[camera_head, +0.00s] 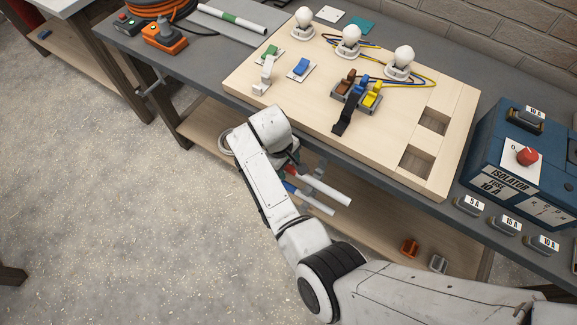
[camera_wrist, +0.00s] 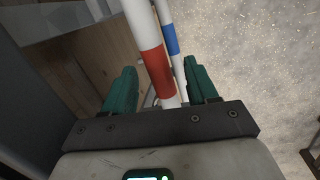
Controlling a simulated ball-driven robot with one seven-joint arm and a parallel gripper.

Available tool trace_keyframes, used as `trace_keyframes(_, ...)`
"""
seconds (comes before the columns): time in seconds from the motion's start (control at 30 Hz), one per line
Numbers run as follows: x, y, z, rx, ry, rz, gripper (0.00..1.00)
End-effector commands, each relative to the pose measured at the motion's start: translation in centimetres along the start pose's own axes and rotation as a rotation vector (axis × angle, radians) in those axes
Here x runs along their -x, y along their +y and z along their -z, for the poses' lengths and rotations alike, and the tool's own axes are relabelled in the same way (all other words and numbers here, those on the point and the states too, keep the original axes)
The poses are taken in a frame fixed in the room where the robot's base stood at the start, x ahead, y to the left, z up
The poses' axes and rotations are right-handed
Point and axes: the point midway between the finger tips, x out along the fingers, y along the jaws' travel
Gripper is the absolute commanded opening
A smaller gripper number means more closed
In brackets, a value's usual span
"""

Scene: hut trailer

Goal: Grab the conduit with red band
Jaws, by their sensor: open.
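The white conduit with a red band (camera_wrist: 156,71) runs between the two green fingers of my gripper (camera_wrist: 162,88) in the wrist view. The fingers are open, with a gap on each side of the conduit. In the head view the red-banded conduit (camera_head: 328,188) lies at the lower shelf under the bench, partly hidden by my arm. A second white conduit with a blue band (camera_wrist: 171,40) runs close beside it on the right in the wrist view; it also shows in the head view (camera_head: 316,205). My fingertips are hidden in the head view.
The dark bench top (camera_head: 190,70) overhangs the lower shelf (camera_head: 375,222). A wooden board (camera_head: 300,100) with bulbs and switches lies on the bench. A green-banded conduit (camera_head: 230,18) lies at the back left. A blue isolator box (camera_head: 520,150) stands right. The floor at left is clear.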

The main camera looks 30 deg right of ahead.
Motion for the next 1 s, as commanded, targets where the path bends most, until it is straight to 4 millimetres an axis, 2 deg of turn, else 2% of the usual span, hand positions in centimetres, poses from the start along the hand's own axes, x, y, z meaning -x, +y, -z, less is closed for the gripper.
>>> trace_keyframes(0.17, 0.02, 0.02, 0.01, 0.0, 0.0, 0.0, 0.57)
trace_keyframes(0.77, 0.04, 0.01, 0.0, 0.0, 0.0, 0.0, 0.0)
trace_keyframes(1.0, 0.06, 0.01, 0.0, 0.0, 0.0, 0.0, 0.0)
